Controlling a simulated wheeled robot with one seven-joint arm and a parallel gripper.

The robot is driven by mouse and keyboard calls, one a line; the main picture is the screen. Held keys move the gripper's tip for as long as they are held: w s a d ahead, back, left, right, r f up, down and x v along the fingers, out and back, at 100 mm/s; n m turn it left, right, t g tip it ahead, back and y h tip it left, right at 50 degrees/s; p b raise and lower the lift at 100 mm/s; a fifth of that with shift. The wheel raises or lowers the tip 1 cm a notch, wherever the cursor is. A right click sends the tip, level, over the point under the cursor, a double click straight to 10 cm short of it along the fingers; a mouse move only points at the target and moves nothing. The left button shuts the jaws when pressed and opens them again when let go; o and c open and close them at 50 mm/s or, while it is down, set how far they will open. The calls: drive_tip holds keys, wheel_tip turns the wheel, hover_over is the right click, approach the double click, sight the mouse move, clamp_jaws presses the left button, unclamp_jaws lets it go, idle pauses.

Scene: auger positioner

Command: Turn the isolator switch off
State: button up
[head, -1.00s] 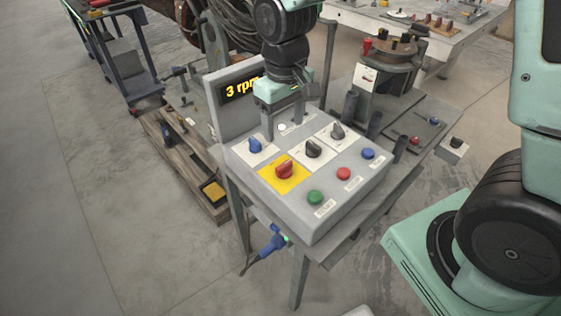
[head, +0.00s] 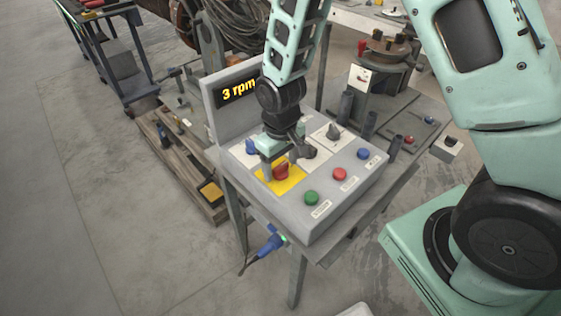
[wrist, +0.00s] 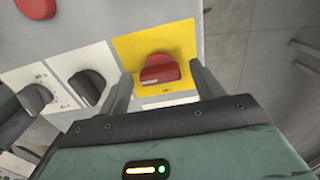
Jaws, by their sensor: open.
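The isolator switch is a red rotary knob (head: 281,171) on a yellow plate (head: 291,186) at the front left of the grey control box. In the wrist view the red knob (wrist: 160,69) sits on its yellow plate (wrist: 183,38), ahead of and between my fingers. My gripper (head: 277,167) is open, pointing down at the knob from just above. In the wrist view my gripper (wrist: 158,90) has one finger on each side of the knob, apart from it. I cannot tell how deep the fingertips reach beside it.
The box also bears a blue knob (head: 251,147), a dark knob (head: 334,132), and green (head: 311,198), red (head: 340,174) and blue (head: 363,154) buttons. A display (head: 238,92) reading "3 rpm" stands behind.

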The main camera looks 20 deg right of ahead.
drive_tip(key=c, duration=1)
drive_tip(key=shift+n, duration=0.4)
drive_tip(key=n, duration=0.3)
drive_tip(key=shift+r+n, duration=0.1)
drive_tip(key=shift+n, duration=0.3)
drive_tip(key=n+p, duration=0.1)
drive_tip(key=n, duration=0.3)
drive_tip(key=shift+n, duration=0.3)
drive_tip(key=n+p, duration=0.1)
drive_tip(key=n, duration=0.3)
drive_tip(key=n+p, duration=0.1)
drive_tip(key=n, duration=0.3)
drive_tip(key=shift+n+p, duration=0.3)
drive_tip(key=shift+p, duration=0.05)
